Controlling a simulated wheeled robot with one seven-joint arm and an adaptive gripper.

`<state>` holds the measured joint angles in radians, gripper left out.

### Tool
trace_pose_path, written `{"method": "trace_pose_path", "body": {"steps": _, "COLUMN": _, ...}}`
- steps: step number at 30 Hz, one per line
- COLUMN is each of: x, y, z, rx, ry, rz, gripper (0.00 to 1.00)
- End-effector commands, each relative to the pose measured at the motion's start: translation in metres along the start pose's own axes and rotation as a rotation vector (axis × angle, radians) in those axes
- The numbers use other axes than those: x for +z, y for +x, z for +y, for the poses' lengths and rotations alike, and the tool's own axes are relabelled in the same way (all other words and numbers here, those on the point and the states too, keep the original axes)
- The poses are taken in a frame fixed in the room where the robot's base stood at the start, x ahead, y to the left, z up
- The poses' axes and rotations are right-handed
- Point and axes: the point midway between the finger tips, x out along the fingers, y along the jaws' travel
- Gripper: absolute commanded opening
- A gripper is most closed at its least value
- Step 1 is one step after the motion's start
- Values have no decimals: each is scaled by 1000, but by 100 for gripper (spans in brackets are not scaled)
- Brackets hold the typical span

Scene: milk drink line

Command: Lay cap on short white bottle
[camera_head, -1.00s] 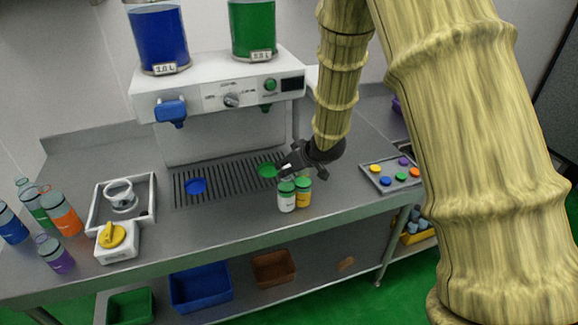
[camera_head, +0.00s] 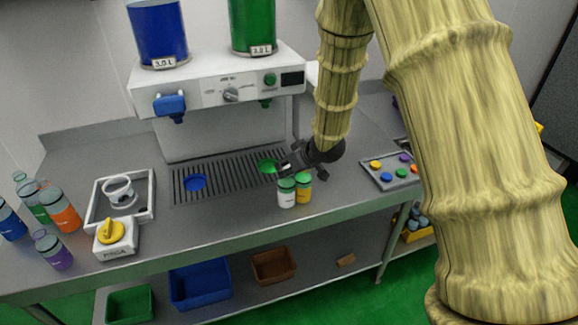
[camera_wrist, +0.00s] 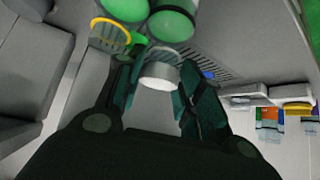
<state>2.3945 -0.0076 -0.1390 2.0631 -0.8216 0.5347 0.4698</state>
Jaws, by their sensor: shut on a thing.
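The short white bottle (camera_head: 287,196) stands upright on the counter with a green top. It is left of and close beside a yellow bottle (camera_head: 304,190), which also has a green top. My gripper (camera_head: 285,168) is just above and behind these bottles in the head view. In the wrist view, my gripper (camera_wrist: 158,85) is shut on a small round cap (camera_wrist: 160,72) with a whitish face and grey side. Two green rounded tops (camera_wrist: 172,22) show just beyond it; I cannot tell which bottle is which there. The cap looks apart from them.
A tray of coloured discs (camera_head: 370,178) lies to the right. The dispenser (camera_head: 210,90) and drip grille (camera_head: 225,180) are behind. Several bottles (camera_head: 62,215) and a white box with a yellow knob (camera_head: 115,247) stand left. The counter's front middle is clear.

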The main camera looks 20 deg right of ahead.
Motion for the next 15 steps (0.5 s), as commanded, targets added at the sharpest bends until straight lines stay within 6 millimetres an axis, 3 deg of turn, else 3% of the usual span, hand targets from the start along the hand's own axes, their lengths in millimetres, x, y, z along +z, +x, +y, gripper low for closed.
{"method": "trace_pose_path", "body": {"steps": 1, "x": 3, "y": 1, "z": 0, "rx": -1, "ry": 1, "rz": -4, "gripper": 23}}
{"method": "trace_pose_path", "body": {"steps": 2, "x": 3, "y": 1, "z": 0, "rx": -1, "ry": 1, "rz": -4, "gripper": 38}}
{"method": "trace_pose_path", "body": {"steps": 6, "x": 2, "y": 1, "z": 0, "rx": 0, "ry": 1, "rz": -4, "gripper": 62}}
{"method": "trace_pose_path", "body": {"steps": 15, "x": 2, "y": 0, "z": 0, "rx": 0, "ry": 1, "rz": -3, "gripper": 62}}
